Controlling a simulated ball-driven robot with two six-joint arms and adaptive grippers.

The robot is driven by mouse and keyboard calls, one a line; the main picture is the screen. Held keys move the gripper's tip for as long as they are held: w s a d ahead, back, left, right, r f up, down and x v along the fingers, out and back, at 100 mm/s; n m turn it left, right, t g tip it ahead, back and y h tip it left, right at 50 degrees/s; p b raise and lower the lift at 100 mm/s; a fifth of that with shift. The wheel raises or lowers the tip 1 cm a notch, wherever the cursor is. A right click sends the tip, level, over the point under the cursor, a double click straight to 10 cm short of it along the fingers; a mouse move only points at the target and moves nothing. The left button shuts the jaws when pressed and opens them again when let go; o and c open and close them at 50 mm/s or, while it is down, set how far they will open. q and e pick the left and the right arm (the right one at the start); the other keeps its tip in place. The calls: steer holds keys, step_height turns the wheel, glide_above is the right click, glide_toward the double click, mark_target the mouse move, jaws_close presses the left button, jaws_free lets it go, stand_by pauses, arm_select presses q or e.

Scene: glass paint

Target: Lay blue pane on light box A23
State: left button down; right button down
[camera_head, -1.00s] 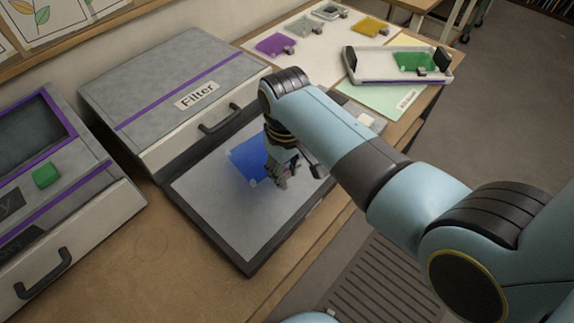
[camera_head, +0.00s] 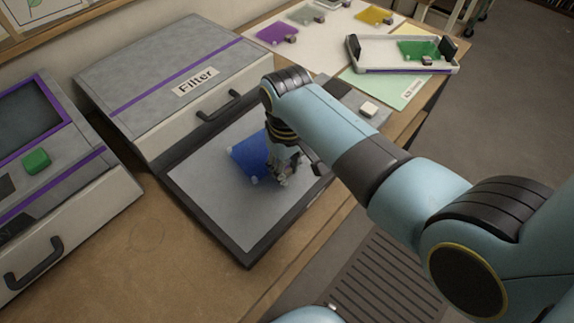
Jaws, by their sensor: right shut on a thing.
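The blue pane (camera_head: 249,155) is over the grey panel (camera_head: 212,190) in the dark-framed tray in front of the box marked Filter. My right gripper (camera_head: 281,178) is shut on the pane's right edge, pointing down. Whether the pane touches the panel or hangs just above it, I cannot tell. My right arm hides part of the panel's right side. I cannot read A23 on anything. My left gripper is not in view.
The Filter box (camera_head: 170,75) stands behind the tray. Another box (camera_head: 75,200) with a green button (camera_head: 36,161) is at the left. A white tray (camera_head: 400,69) with a green pane (camera_head: 417,50) stands at the back right. Purple (camera_head: 277,34) and yellow (camera_head: 374,15) panes lie behind.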

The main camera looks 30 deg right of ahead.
steer(key=shift+r, duration=0.1)
steer(key=shift+f, duration=0.35)
stand_by(0.5)
steer(key=shift+p, duration=0.3)
steer(key=shift+p, duration=0.4)
steer(key=shift+f, duration=0.25)
stand_by(0.7)
steer(key=c, duration=1)
jaws_free()
